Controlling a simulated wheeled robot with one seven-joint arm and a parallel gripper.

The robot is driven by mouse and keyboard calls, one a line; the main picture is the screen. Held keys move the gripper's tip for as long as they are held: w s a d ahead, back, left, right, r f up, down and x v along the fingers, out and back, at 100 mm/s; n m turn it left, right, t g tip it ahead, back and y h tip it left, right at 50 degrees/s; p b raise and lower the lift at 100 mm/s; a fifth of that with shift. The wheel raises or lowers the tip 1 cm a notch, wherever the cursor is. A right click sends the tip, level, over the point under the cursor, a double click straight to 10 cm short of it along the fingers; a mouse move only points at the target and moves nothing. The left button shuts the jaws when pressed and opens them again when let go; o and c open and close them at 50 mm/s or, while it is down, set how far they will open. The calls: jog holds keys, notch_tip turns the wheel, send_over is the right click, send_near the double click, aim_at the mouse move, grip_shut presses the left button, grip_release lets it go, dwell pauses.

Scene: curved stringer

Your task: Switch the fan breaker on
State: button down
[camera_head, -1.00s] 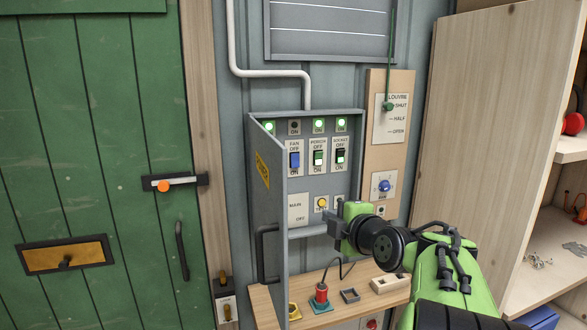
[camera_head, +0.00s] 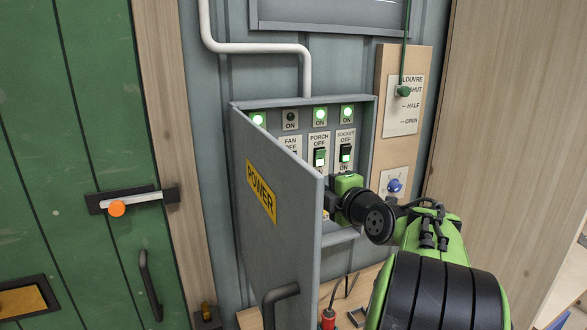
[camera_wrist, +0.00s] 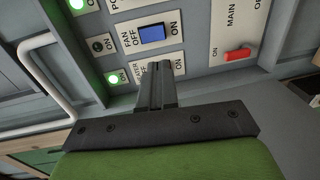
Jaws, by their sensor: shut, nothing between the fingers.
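The blue fan breaker (camera_wrist: 152,34) shows in the wrist view between its OFF and ON labels. I cannot tell clearly which way it is tipped. The fan lamp (camera_wrist: 102,43) is dark; in the head view the fan lamp (camera_head: 290,119) is dark too. My gripper (camera_wrist: 158,68) is shut and empty, its tips just beside the fan breaker in the picture, over the neighbouring breaker, which they partly hide. Contact cannot be told. In the head view the cabinet door hides the fan breaker and the fingertips; only the FAN OFF label (camera_head: 290,145) shows.
The open grey POWER door (camera_head: 285,215) stands close left of my gripper. The porch breaker (camera_head: 320,157) and socket breaker (camera_head: 346,154) are to the right, with lit green lamps. The red main switch (camera_wrist: 238,54) is nearby. A wooden shelf (camera_head: 345,285) lies below.

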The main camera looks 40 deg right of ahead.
jog(key=p+x, duration=0.4)
jog(key=x, duration=1)
jog(key=shift+f, duration=0.1)
